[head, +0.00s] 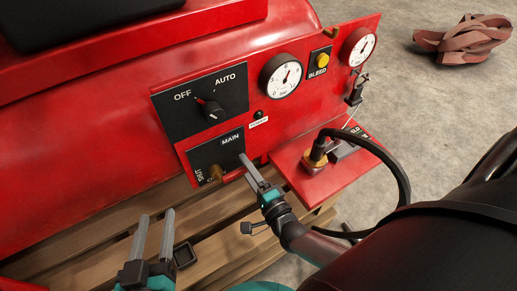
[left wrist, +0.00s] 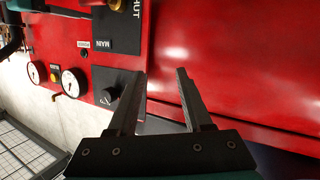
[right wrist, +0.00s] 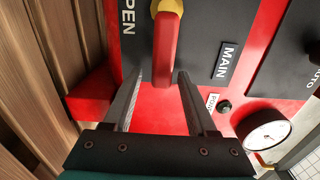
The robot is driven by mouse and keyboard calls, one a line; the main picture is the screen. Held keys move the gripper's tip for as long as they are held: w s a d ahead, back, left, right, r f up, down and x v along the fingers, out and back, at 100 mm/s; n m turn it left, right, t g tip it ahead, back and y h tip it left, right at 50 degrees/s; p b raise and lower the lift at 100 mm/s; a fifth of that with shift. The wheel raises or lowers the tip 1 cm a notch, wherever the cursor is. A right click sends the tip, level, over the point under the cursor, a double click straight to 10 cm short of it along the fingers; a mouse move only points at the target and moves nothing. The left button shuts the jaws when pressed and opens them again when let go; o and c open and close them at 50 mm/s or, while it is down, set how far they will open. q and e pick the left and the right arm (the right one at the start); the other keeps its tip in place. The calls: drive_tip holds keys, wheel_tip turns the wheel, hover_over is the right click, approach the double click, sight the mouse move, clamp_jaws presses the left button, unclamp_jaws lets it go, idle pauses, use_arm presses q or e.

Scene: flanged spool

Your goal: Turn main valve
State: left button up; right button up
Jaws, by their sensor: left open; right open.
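The main valve has a brass hub and a red lever handle (right wrist: 164,55) on a black panel marked MAIN, SHUT and OPEN. In the head view I see its brass part (head: 216,173); the handle is hard to make out there. My right gripper (head: 248,162) is open at the panel. In the right wrist view its fingertips (right wrist: 161,75) stand either side of the handle's end, with gaps visible on both sides. My left gripper (head: 155,215) is open and empty, low in front of the red tank. In the left wrist view its fingertips (left wrist: 161,72) face the tank.
Above the valve are an OFF/AUTO knob (head: 209,107), two gauges (head: 281,75) and a yellow BLEED button (head: 322,60). A red shelf (head: 300,178) with a brass fitting and black hose (head: 400,170) juts out at right. Wooden slats (head: 100,255) lie below the tank.

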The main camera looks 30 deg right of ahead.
use_arm(q)
drive_tip(key=s+a+f+g+y+p, duration=0.2)
drive_tip(key=a+g+y+p, duration=0.1)
drive_tip(key=a+g, duration=0.3)
drive_tip(key=shift+a+y+p, duration=0.3)
drive_tip(key=shift+a+p, duration=0.05)
use_arm(e)
drive_tip(key=s, duration=1.5)
drive_tip(key=shift+d, duration=0.25)
use_arm(q)
drive_tip(key=shift+f, duration=0.1)
use_arm(e)
drive_tip(key=shift+s, duration=0.1)
